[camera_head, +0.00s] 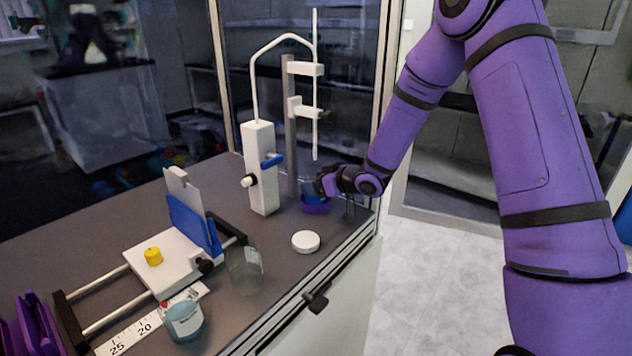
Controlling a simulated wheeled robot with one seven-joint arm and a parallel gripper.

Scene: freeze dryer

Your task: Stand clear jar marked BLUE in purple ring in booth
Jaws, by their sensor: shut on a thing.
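My gripper (322,184) is at the back right of the bench, shut on a small bluish clear jar (308,188). The jar is mostly hidden by my gripper, and no marking on it can be read. The purple ring (316,208) is directly below the jar, at the foot of the grey post. The jar's lower end meets the ring in the picture; I cannot tell whether it rests inside or is held just above.
A white stand with a bent tube (261,165) is left of the ring, and a thin vertical rod (315,130) hangs above it. A white lid (306,241), an empty clear jar (245,270), a teal jar (184,320) and a white slide rig (165,262) are nearer. Glass walls enclose the back.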

